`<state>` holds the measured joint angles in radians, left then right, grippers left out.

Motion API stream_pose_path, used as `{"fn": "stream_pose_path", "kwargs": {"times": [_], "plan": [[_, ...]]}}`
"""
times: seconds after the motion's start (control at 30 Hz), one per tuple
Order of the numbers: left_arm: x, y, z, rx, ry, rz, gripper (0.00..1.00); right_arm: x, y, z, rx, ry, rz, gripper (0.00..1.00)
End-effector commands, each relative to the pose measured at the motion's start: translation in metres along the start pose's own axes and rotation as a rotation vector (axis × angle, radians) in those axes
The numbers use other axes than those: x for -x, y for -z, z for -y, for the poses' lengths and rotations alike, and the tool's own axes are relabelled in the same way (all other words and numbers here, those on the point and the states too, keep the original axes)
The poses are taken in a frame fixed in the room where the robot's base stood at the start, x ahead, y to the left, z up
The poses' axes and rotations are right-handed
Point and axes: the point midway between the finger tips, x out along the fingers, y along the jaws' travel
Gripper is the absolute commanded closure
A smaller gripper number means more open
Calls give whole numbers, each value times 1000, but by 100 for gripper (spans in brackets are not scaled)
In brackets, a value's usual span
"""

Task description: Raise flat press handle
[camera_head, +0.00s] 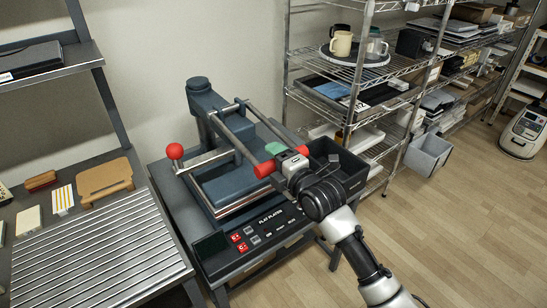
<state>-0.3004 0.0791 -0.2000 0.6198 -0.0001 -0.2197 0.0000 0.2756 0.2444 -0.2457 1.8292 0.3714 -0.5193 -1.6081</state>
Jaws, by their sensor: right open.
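The flat press (222,185) stands on a dark table, with a blue-grey body, a round post at the back and a control panel with red displays at its front. Its handle (265,169) is a bar with red grip ends, joined to two metal arms that slope down from the post toward the front right. My right gripper (284,162) is at the middle of this bar, between the red ends, and is open. It hides the bar's middle, so I cannot tell whether the fingers touch it. My left gripper is not in view.
A red ball knob (175,151) sticks out at the press's left. A dark bin (350,178) stands just right of the handle. A wire shelf (345,62) with mugs is behind it. A ribbed metal table (100,255) is at the left. Open floor lies to the right.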

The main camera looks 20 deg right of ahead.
Motion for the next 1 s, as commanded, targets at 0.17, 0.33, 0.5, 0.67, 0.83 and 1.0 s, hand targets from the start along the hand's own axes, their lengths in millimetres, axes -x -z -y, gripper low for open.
{"fn": "stream_pose_path", "kwargs": {"times": [0.17,0.33,0.5,0.67,0.83,1.0], "plan": [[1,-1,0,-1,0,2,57,-7,0,0,-1,0,-1,40],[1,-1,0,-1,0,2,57,-6,0,0,-1,0,-1,40],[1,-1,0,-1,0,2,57,-6,0,0,-1,0,0,62],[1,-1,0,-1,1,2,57,-6,0,0,-1,1,0,86],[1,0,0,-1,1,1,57,-6,0,0,-1,1,0,100],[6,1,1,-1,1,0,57,-8,-1,-5,1,12,0,100]]}}
